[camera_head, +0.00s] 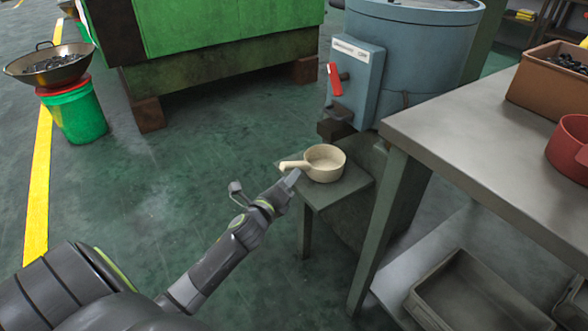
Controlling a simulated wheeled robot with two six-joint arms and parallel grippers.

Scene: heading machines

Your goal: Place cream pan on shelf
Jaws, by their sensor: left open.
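The cream pan (325,165) stands upright on a small grey-green stand (340,190) below the blue drum machine. Its handle points left, toward my left gripper. My left gripper (287,183) is open, with its tips right at or just below the end of the handle. I cannot tell whether a finger touches the handle. The shelf may be the grey metal table (480,125) at the right, with a lower shelf (440,250) under its top; which one is meant does not show. My right gripper is not in view.
On the table top stand a brown box (545,88) of dark parts and a red pot (572,150). A grey tray (470,295) sits on the lower shelf. The blue drum (415,50) is behind the stand. A green bucket (75,112) stands far left. The floor between is clear.

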